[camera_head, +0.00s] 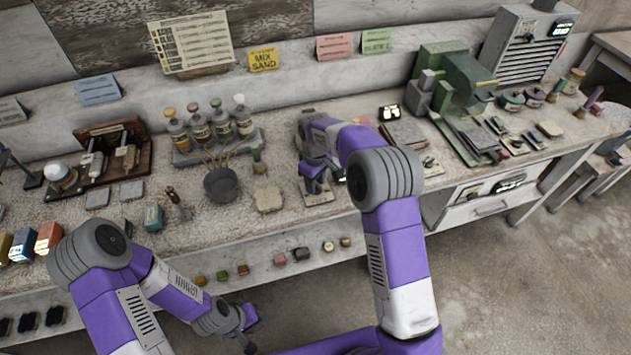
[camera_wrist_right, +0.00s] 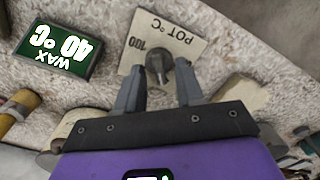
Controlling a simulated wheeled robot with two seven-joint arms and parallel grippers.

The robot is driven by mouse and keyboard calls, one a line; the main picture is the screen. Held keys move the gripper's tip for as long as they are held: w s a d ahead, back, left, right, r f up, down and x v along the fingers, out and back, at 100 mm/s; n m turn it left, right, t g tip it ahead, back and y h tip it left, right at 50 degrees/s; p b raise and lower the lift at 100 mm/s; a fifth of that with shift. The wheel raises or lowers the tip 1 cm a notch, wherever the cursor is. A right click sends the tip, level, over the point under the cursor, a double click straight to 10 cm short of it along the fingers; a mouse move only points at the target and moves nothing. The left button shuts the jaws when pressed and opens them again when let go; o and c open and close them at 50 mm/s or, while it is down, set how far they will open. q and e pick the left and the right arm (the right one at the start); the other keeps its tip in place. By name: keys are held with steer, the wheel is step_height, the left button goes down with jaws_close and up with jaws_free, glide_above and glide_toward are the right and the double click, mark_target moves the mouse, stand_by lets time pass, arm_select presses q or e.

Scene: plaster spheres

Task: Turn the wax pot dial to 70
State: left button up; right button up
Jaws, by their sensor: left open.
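The dial (camera_wrist_right: 158,65) is a dark knob on a pale plate marked "POT °C" and "100" (camera_wrist_right: 172,32), upside down in the right wrist view. My right gripper (camera_wrist_right: 160,78) is open, with one finger on each side of the knob and a small gap seen on both sides. A dark display (camera_wrist_right: 58,50) beside the plate reads "WAX 40 °C", also upside down. In the head view my right gripper (camera_head: 314,182) is low over the plate (camera_head: 319,197), and the knob is hidden. My left gripper (camera_head: 246,328) is open and empty in front of the bench.
A dark pot (camera_head: 221,185) with thin sticks stands left of the plate. A tray of bottles (camera_head: 212,130) is behind it. A beige slab (camera_head: 269,199) lies beside the plate. A green machine (camera_head: 445,75) stands at the right. Small blocks line the lower shelf (camera_head: 262,272).

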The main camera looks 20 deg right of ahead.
steer(key=shift+c, duration=0.4)
jaws_close()
steer(key=shift+m, duration=0.3)
steer(key=m+p, duration=0.1)
steer(key=m, duration=0.1)
steer(key=shift+w+r+m+p, duration=0.1)
steer(key=shift+m+p, duration=0.2)
steer(key=shift+p, duration=0.05)
steer(key=m+p, duration=0.1)
steer(key=m, duration=0.2)
steer(key=shift+d+m, duration=0.1)
steer(key=shift+m, duration=0.3)
steer(key=m+p, duration=0.1)
steer(key=m, duration=0.2)
steer(key=shift+d+m+p, duration=0.15)
steer(key=shift+m+p, duration=0.5)
steer(key=shift+m, duration=1.25)
